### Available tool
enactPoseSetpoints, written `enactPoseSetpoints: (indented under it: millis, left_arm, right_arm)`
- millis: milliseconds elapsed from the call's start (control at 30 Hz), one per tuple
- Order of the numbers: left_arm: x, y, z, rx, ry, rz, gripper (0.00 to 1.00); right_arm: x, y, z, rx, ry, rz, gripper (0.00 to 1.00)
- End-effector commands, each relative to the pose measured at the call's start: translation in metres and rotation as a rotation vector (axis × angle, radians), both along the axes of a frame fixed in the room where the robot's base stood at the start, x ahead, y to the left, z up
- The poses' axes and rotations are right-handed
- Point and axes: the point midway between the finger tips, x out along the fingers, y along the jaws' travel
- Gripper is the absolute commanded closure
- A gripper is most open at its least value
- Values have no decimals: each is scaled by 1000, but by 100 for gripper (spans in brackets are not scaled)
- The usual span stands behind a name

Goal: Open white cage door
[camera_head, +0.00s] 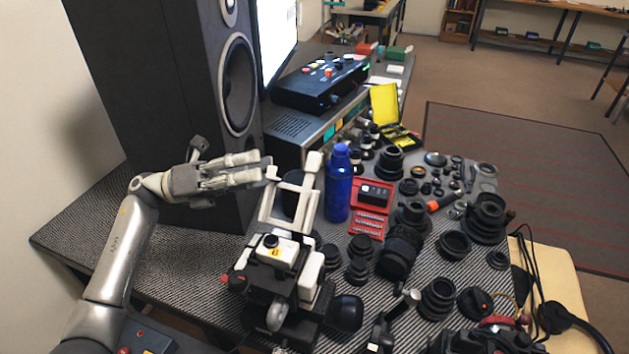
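A white open frame (287,205), which looks like the cage door, stands tilted up from a black-and-white device (275,252) with a yellow label at the lower middle of the table. My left gripper (268,166) comes in from the left with its fingers pointing right. Its two fingers look slightly apart, with nothing clearly between them. The fingertips are at the upper left corner of the white frame; I cannot tell whether they touch it. My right gripper does not show.
A tall black speaker (170,80) stands behind my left arm. A blue bottle (338,185) stands close to the right of the frame.

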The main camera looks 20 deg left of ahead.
Motion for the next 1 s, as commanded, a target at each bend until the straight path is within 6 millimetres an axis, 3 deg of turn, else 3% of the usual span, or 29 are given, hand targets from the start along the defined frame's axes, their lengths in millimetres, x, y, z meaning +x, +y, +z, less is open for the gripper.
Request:
enactPoseSetpoints:
  millis: [67,233,700,1000]
  left_arm:
    - [0,-1,-5,0,-1,0,61]
    - [4,-15,3,-2,-2,-2,61]
    - [23,-90,25,-4,0,-1,61]
    - [26,-101,25,-1,0,1,61]
  right_arm:
    - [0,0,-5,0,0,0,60]
    - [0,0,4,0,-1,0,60]
    - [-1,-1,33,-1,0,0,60]
    - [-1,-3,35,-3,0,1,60]
